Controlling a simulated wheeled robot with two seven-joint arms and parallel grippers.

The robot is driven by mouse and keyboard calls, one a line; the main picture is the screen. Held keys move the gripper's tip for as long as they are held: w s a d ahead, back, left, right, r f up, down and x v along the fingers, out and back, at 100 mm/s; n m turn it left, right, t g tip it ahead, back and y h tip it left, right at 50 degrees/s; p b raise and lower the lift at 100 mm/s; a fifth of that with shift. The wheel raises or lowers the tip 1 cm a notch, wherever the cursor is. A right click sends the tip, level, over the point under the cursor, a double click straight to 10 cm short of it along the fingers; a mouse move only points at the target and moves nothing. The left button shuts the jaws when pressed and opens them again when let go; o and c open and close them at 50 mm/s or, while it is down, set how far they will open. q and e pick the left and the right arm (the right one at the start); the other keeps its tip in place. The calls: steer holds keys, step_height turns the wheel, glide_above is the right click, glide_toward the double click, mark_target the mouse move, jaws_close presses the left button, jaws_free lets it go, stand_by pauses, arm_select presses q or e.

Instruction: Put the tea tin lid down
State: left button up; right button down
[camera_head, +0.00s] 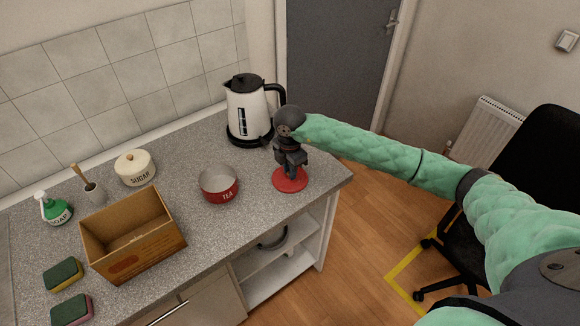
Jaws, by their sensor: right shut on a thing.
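The red tea tin (219,190), marked TEA, stands without its lid on the grey speckled worktop, and its pale inside shows. The round red tea tin lid (290,181) is at the right end of the worktop, to the right of the tin. My right gripper (290,172) points down and is shut on the lid from above. The lid is at or very close to the worktop surface; I cannot tell whether it touches. My left gripper is not in view.
A white kettle (247,108) stands behind the lid. A sugar tin (135,168), an open cardboard box (133,240), a soap bottle (54,208), a brush (88,186) and two sponges (63,274) are farther left. The worktop's right edge (340,184) is close to the lid.

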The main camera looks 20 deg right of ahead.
steer(key=shift+f, duration=0.1)
steer(key=c, duration=1.3)
jaws_free()
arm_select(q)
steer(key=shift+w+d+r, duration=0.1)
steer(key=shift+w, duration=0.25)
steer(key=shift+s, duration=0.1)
